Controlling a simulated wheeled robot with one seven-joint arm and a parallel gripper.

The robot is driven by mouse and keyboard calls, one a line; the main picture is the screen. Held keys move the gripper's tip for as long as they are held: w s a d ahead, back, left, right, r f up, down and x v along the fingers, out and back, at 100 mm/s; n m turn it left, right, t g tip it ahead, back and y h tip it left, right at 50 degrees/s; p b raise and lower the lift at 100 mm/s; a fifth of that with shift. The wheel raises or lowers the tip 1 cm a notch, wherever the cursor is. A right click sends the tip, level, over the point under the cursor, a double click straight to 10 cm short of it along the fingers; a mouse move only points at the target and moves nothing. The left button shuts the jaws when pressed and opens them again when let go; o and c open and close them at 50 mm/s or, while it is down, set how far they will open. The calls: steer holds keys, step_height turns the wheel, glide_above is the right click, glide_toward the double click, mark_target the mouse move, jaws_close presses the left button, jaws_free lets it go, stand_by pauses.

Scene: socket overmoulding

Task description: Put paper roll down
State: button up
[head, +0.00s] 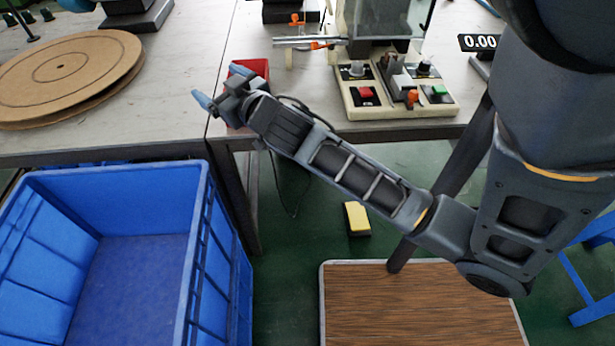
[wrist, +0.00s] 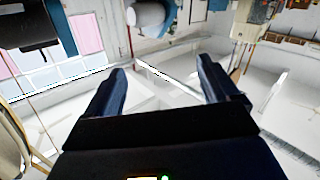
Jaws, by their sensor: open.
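My gripper (head: 221,88) is at the left end of my outstretched arm, near the front edge of the worktable (head: 180,110). Its blue-tipped fingers are spread apart. In the wrist view, the two fingers of my gripper (wrist: 162,85) stand wide apart with nothing held between them. I cannot make out a paper roll for certain in either view. A brown round reel of stacked cardboard-like discs (head: 62,68) lies flat on the table at the left, apart from my gripper.
A red bin (head: 250,67) stands just behind my gripper. A machine with a control panel (head: 400,102) is to its right. A large, empty blue crate (head: 125,180) stands below the table at the left. A yellow block (head: 357,218) is on the green floor.

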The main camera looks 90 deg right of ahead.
steer(key=s+a+f+n+t+y, duration=0.1)
steer(key=s+a+f+n+y, duration=0.15)
steer(key=a, duration=0.65)
steer(key=s+a+f+n+t+y, duration=0.15)
steer(key=s+a+y, duration=0.25)
steer(key=a, duration=0.4)
steer(key=s+a+f+n+y, duration=0.1)
steer(key=s+a+n+y, duration=0.25)
steer(key=a, duration=0.55)
steer(key=s+a+r+y, duration=0.2)
steer(key=s+a+r, duration=0.1)
steer(key=s+a, duration=0.4)
steer(key=shift+s+a+r, duration=0.15)
steer(key=shift+a, duration=0.25)
